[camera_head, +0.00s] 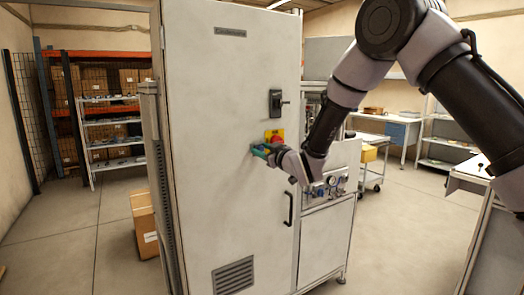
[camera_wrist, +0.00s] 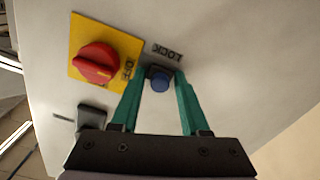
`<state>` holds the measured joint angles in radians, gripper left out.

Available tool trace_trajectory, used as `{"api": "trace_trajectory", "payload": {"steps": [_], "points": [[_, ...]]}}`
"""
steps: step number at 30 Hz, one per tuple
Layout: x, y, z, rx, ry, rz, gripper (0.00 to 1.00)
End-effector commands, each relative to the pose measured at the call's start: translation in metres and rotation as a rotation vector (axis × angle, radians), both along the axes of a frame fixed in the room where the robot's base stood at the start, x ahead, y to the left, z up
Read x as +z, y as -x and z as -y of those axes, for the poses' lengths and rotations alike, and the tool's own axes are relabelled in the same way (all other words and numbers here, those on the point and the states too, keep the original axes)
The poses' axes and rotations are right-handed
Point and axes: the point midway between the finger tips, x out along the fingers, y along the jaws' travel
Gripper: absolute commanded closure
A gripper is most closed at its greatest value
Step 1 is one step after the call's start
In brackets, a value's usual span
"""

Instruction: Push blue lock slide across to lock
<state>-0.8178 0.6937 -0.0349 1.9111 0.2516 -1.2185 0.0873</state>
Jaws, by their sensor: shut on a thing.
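The blue lock slide (camera_wrist: 159,82) is a small round-ended knob on a dark mount on the pale cabinet door (camera_head: 225,75). My gripper (camera_wrist: 160,75) has its two teal fingers on either side of the slide and is shut on it. A LOCK label (camera_wrist: 167,51) reads upside down just beyond the fingertips in the wrist view. In the head view my gripper (camera_head: 261,150) is at the door face, just below the red and yellow switch, and the slide cannot be made out clearly there.
A red rotary knob (camera_wrist: 95,62) on a yellow plate (camera_wrist: 78,38) sits close left of my fingers in the wrist view. A second handle (camera_head: 289,208) is below. A cardboard box (camera_head: 144,222) stands left of the cabinet.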

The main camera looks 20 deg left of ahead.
Motion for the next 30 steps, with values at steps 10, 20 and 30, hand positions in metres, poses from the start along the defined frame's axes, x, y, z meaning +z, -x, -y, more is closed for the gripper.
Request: {"api": "trace_trajectory", "payload": {"steps": [10, 20, 30], "points": [[0.000, -0.001, 0.001, -0.001, 0.000, 0.001, 1.00], [0.000, -0.021, 0.018, -0.001, 0.000, 0.001, 1.00], [0.000, -0.022, 0.019, -0.006, 0.000, 0.001, 0.44]]}}
